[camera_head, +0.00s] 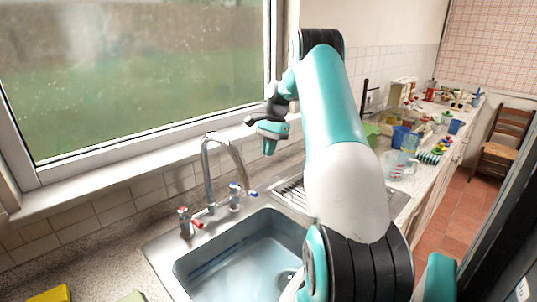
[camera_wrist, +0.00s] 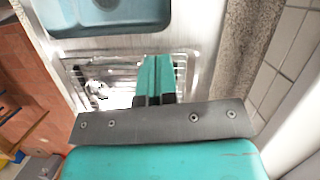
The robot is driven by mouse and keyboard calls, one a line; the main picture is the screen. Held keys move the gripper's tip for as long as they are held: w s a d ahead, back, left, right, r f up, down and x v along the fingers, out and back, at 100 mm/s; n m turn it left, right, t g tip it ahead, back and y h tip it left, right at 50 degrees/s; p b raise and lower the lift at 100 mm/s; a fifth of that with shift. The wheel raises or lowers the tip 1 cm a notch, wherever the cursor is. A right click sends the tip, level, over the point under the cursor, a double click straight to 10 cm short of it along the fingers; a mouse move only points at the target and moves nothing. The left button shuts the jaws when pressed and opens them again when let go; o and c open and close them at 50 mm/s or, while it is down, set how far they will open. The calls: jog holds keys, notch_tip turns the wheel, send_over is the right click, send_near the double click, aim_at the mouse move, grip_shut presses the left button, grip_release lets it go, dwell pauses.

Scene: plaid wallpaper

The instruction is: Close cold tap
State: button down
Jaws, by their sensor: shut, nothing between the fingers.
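The cold tap (camera_head: 236,197) has blue on its handle and stands at the back right of the sink, right of the spout. The hot tap (camera_head: 187,222) with a red handle stands to the left. The curved metal spout (camera_head: 209,165) rises between them. My gripper (camera_head: 270,150) is shut and empty, above and to the right of the cold tap and apart from it. In the wrist view my gripper (camera_wrist: 155,68) points down over the metal drainer. No tap is clearly visible in the wrist view.
The sink (camera_head: 158,254) holds bluish water or a blue interior; its basin also shows in the wrist view (camera_wrist: 108,15). The window ledge (camera_head: 120,165) and tiled wall run behind. Several items, including a glass jug (camera_head: 392,167), crowd the right counter. A yellow sponge (camera_head: 52,295) lies at front left.

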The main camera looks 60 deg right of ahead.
jog(key=s+d+f+n+t+y+b, duration=0.1)
jog(key=s+d+f+n+t, duration=0.15)
jog(key=n, duration=0.65)
jog(key=s+d+f+n+t+y+b, duration=0.1)
jog(key=s+f+n+t, duration=0.2)
jog(key=n, duration=0.7)
jog(key=w+a+f+p, duration=0.5)
jog(key=a+f+p, duration=0.1)
jog(key=a, duration=0.2)
jog(key=shift+w+a+f, duration=0.25)
jog(key=shift+a+f, duration=0.05)
jog(key=shift+a, duration=0.05)
jog(key=shift+s, duration=0.1)
